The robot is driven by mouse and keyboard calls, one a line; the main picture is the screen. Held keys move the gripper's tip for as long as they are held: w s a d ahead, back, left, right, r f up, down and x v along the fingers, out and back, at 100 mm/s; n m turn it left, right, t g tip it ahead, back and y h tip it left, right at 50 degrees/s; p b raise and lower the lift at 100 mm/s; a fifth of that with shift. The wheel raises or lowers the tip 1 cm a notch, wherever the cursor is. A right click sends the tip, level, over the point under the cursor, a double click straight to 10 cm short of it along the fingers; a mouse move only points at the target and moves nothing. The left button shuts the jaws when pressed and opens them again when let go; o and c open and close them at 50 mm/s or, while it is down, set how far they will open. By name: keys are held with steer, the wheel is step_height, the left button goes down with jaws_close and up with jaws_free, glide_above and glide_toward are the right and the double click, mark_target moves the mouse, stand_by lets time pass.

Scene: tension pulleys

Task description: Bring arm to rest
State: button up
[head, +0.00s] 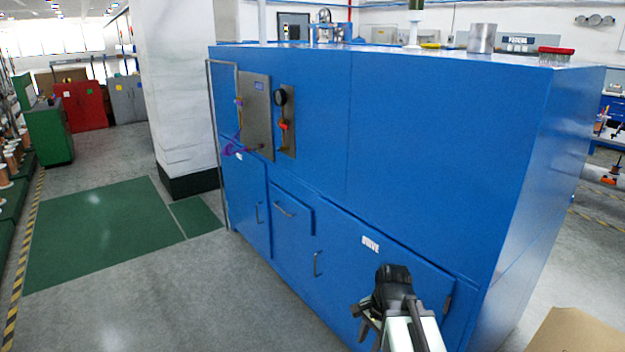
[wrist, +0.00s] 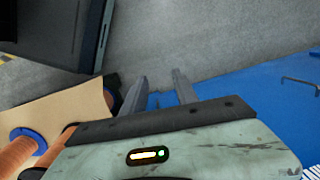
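My gripper (wrist: 158,86) shows in the wrist view with its two grey fingers apart and nothing between them. Grey floor and part of the blue cabinet lie beyond the fingertips. In the head view my arm (head: 398,300) reaches up from the bottom edge, in front of the lower right of the blue cabinet (head: 440,150). The fingers are small and partly hidden there, and I cannot tell whether they touch the cabinet.
Copper-coloured spools (wrist: 22,140) and a tan sheet (wrist: 70,112) lie at left in the wrist view. The cabinet carries a grey panel (head: 256,110) and door handles. A white pillar (head: 185,80) stands behind it. Open floor (head: 200,290) lies left of the cabinet.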

step_height(320, 180, up, 12)
steer(key=s+n+h+p, duration=0.1)
steer(key=n+p, duration=1)
steer(key=p, duration=0.1)
steer(key=shift+s+h, duration=0.25)
steer(key=shift+h, duration=0.05)
